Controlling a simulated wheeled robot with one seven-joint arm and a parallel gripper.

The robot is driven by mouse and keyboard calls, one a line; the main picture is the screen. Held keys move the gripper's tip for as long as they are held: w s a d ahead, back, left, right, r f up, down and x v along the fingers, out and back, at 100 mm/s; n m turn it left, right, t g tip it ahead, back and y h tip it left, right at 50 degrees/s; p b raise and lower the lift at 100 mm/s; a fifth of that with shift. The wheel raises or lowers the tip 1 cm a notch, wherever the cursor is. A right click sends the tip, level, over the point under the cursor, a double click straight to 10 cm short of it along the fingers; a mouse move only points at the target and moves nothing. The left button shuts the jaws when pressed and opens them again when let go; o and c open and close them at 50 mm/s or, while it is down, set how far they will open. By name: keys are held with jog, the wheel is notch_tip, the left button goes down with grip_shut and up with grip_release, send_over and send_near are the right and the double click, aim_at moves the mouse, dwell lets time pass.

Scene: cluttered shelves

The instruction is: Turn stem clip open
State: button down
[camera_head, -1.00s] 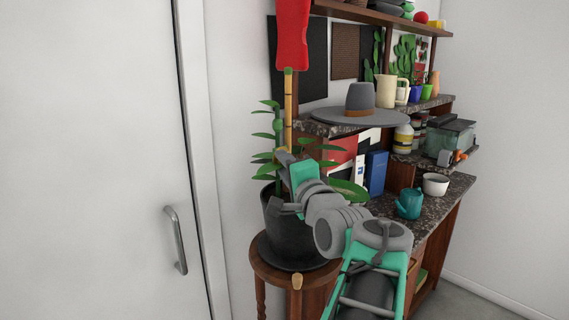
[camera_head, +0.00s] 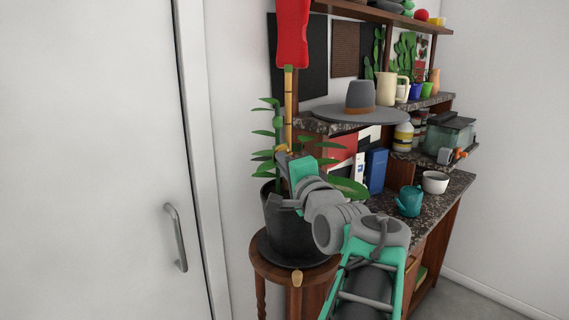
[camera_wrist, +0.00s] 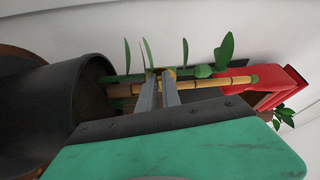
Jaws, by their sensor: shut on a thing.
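A potted plant with a green stem (camera_head: 279,165) stands on a small round wooden stool, tied near a bamboo stake (camera_head: 288,97). A small yellow clip (camera_head: 284,148) sits at the stem and stake; it also shows in the wrist view (camera_wrist: 171,72). My gripper (camera_head: 281,155) is at the plant, above the dark pot (camera_head: 290,232). In the wrist view my gripper (camera_wrist: 162,78) has its two narrow fingers close together, shut on the yellow clip. The fingers hide part of the clip, so its exact turn is hard to tell.
Leaves surround my gripper. A white door (camera_head: 100,160) is at the left.

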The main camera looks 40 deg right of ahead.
jog(key=f+n+b, duration=0.1)
jog(key=b, duration=0.3)
jog(key=shift+f, duration=0.15)
jog(key=n+t+b, duration=0.1)
jog(key=b, duration=0.1)
jog(key=shift+d+n+b, duration=0.1)
jog(key=shift+n+b, duration=0.2)
jog(key=shift+b, duration=0.05)
jog(key=shift+r+n, duration=0.3)
jog(key=shift+r, duration=0.05)
jog(key=c, duration=1.5)
grip_release()
jog(key=shift+c, duration=0.2)
jog(key=b+v, duration=0.1)
jog(key=v, duration=0.6)
jog(key=shift+s, duration=0.4)
